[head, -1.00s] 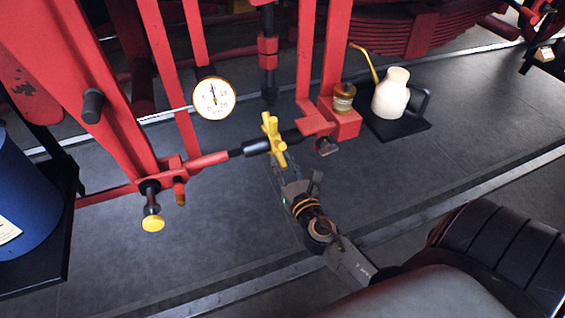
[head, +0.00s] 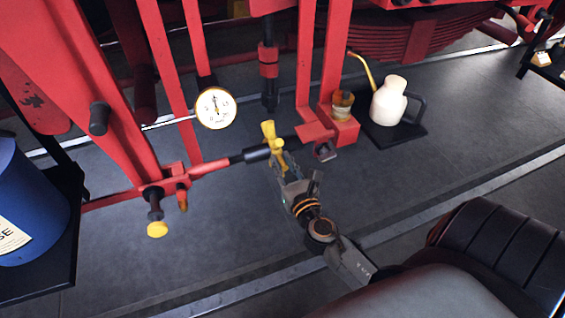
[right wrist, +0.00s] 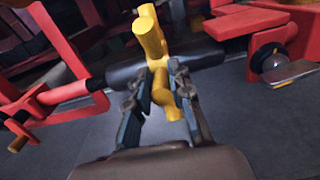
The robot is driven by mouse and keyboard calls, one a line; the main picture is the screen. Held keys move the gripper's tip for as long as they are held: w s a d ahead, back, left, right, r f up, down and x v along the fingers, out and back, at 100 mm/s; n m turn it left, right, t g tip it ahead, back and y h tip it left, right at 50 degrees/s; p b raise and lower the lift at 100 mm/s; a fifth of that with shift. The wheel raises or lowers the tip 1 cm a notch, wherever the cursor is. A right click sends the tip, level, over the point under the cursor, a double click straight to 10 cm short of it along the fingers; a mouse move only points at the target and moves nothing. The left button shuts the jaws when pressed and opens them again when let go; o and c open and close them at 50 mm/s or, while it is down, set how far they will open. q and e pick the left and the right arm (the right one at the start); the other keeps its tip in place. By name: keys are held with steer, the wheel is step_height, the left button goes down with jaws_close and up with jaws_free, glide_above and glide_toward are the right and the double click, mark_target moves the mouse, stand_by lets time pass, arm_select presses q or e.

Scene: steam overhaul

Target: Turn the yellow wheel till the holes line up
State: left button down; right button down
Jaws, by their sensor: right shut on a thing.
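The yellow wheel (head: 269,133), a hub with stubby spokes, sits on a black and red horizontal rod (head: 254,155) in the middle of the head view. It also shows in the right wrist view (right wrist: 150,38). My right gripper (head: 279,165) reaches it from the front and below. In the right wrist view its fingers (right wrist: 163,88) are shut on a lower spoke of the wheel. The holes cannot be made out in either view. My left gripper is not in view.
A white-dialled gauge (head: 215,108) hangs behind the rod. A yellow knob (head: 157,229) stands out at left, near a blue drum (head: 30,205). A white oil can (head: 388,101) and a small jar (head: 342,104) stand at right. Bare floor lies below.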

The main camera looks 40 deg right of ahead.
mark_target(280, 148)
steer(key=shift+r, duration=0.3)
steer(key=r+p, duration=0.2)
steer(key=p, duration=0.1)
steer(key=shift+w+d+r, duration=0.1)
steer(key=shift+w+r, duration=0.25)
steer(key=shift+w, duration=0.05)
steer(key=shift+w+d+r+p, duration=0.15)
steer(key=shift+w+r+p, duration=0.4)
steer(key=shift+r+p, duration=0.4)
steer(key=shift+w+r+p, duration=0.15)
steer(key=shift+w+p, duration=0.05)
steer(key=shift+p, duration=0.3)
